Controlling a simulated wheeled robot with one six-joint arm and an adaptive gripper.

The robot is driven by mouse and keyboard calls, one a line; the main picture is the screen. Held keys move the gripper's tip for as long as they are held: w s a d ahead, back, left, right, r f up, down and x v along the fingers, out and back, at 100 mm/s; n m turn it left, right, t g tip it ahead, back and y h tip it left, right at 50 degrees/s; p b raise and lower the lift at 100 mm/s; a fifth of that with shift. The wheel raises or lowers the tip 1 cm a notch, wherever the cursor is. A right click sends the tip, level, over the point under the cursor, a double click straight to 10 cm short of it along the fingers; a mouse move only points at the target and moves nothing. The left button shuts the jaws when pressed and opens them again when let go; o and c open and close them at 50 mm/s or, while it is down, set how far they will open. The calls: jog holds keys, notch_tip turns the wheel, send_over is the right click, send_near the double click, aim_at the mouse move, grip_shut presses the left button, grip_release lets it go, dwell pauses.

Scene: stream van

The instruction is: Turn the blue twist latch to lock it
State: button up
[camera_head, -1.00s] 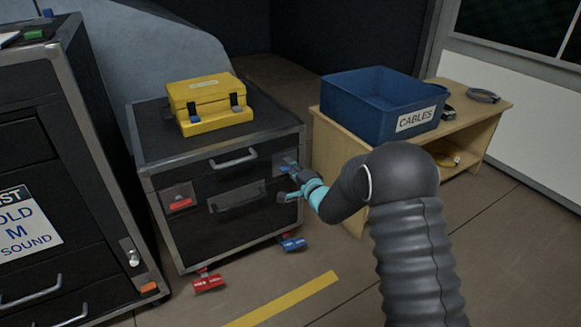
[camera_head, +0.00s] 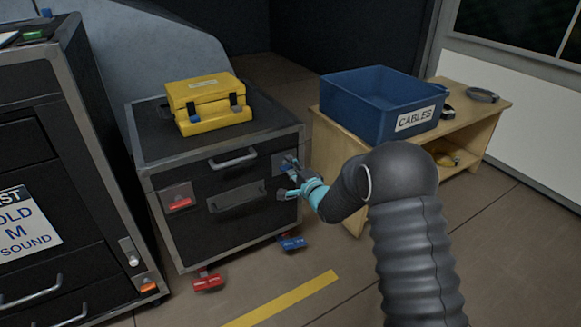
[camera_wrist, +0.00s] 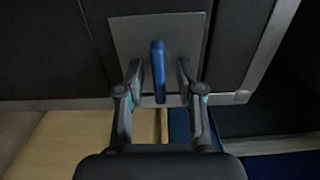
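The blue twist latch (camera_wrist: 157,72) sits on a grey metal plate (camera_wrist: 120,40) in the wrist view, its handle pointing along the picture's vertical. In the head view the latch (camera_head: 288,161) is at the right end of the black case's front, partly behind my gripper. My gripper (camera_wrist: 160,78) is open, with one finger on each side of the latch handle. A gap shows between the handle and both fingers. In the head view my gripper (camera_head: 290,178) is at the case front.
A red latch (camera_head: 180,203) is on the left of the same black case (camera_head: 220,225). A yellow box (camera_head: 208,100) sits on top. A blue CABLES bin (camera_head: 372,110) stands on a wooden bench (camera_head: 470,125) to the right.

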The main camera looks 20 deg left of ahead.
jog(key=v, duration=1.2)
dwell(0.4)
